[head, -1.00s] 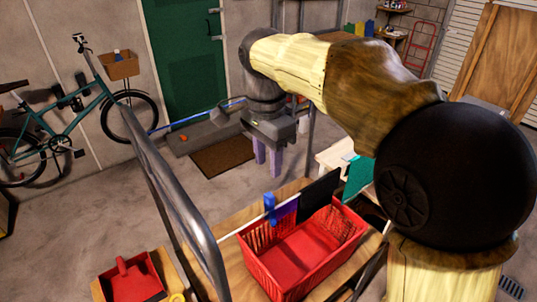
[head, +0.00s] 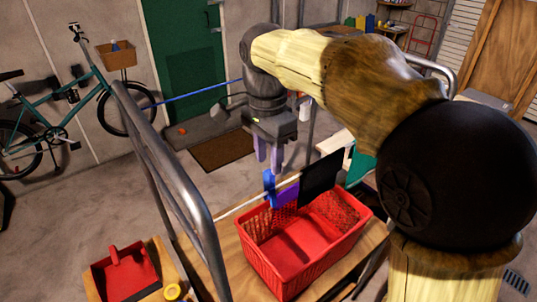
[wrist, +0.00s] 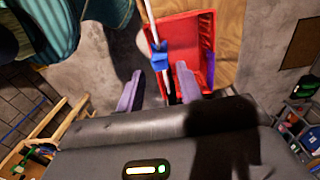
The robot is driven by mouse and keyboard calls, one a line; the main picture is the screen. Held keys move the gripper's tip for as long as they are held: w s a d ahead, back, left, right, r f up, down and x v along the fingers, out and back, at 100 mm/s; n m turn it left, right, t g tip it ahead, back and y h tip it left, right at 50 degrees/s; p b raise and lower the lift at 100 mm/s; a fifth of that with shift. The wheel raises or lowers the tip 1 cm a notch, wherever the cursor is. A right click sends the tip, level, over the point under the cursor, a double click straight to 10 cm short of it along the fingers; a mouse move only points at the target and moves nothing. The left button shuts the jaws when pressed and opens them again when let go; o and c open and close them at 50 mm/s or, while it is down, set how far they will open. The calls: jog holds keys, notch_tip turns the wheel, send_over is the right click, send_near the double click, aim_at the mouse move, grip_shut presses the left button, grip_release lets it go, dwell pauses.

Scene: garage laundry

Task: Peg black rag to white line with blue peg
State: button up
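The black rag (head: 320,178) hangs at the white line (head: 236,209), over the back of the red basket. The blue peg (head: 269,184) sits upright on the line to its left, beside a purple-blue cloth (head: 285,196). My gripper (head: 269,166) is just above the blue peg in the head view, empty, with its purple fingers pointing down. In the wrist view my gripper (wrist: 158,87) has its fingers wide apart. The blue peg (wrist: 160,56) shows on the white line (wrist: 149,22) beyond the fingertips. Whether a finger touches the peg is unclear.
The red basket (head: 352,238) stands on a wooden top (head: 228,246) below the line. A grey metal rail (head: 160,165) rises at the left. A red dustpan (head: 124,272) lies at the front left. A teal cloth (head: 361,166) hangs at the right. A blue line (head: 200,90) runs behind.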

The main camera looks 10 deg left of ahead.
aim_at(269, 171)
jog(key=shift+f+b, duration=1.3)
jog(key=shift+f, duration=1.25)
jog(key=shift+c, duration=0.5)
grip_shut()
jog(key=shift+r, duration=0.1)
jog(key=shift+r+p, duration=2.7)
jog(key=shift+p, duration=0.05)
jog(key=shift+d, duration=0.1)
